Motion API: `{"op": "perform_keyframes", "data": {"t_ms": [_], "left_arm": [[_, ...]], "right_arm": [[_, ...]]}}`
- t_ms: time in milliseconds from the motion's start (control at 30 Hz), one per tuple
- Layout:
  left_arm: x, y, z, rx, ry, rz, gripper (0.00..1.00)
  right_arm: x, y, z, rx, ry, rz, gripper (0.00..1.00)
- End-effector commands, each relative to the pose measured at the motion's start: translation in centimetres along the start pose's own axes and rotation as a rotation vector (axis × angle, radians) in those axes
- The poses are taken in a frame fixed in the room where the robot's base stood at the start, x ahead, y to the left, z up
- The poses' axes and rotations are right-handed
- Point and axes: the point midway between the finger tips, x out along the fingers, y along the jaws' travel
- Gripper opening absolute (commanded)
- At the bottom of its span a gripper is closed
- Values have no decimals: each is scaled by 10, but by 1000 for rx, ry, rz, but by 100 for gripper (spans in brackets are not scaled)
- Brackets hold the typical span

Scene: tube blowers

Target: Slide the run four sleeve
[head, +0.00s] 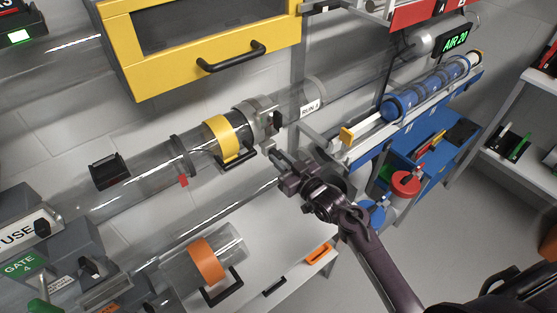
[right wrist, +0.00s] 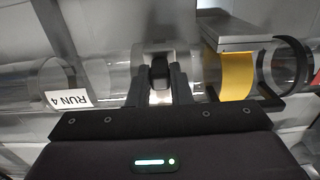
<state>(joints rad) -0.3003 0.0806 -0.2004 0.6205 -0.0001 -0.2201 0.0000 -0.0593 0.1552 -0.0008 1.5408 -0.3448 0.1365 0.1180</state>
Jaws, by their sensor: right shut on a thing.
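The run four tube runs diagonally across the head view, with its white label "RUN 4" (right wrist: 68,98) in the right wrist view. A yellow-banded sleeve (head: 220,138) with a black handle sits around the clear tube; the yellow band (right wrist: 237,75) also shows in the right wrist view. Right of it is a grey collar (head: 258,112) with a black knob (right wrist: 160,70). My right gripper (head: 272,150) is at the collar, beside the sleeve. In the right wrist view its fingers (right wrist: 160,88) are shut on the black knob. My left gripper is not in view.
A yellow cabinet (head: 200,40) with a black handle hangs above the tube. An orange-banded tube piece (head: 208,262) lies below. Blue canisters (head: 430,88) sit in a rack at right, above a blue cart (head: 425,165). Grey floor is open at lower right.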

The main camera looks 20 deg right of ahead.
Motion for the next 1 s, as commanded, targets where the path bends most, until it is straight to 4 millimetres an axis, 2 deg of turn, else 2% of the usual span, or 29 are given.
{"op": "perform_keyframes", "data": {"t_ms": [33,200,533,567,700,1000], "left_arm": [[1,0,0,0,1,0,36],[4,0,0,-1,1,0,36],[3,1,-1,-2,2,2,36],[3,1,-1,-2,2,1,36],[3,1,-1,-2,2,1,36],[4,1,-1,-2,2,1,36]], "right_arm": [[0,16,-1,-9,1,9,0],[0,43,-1,-8,2,10,0],[-1,50,-2,-5,2,14,0],[-1,50,-2,-5,2,15,21],[-1,49,-2,-5,2,13,39],[-2,47,-1,-3,1,9,40]]}}
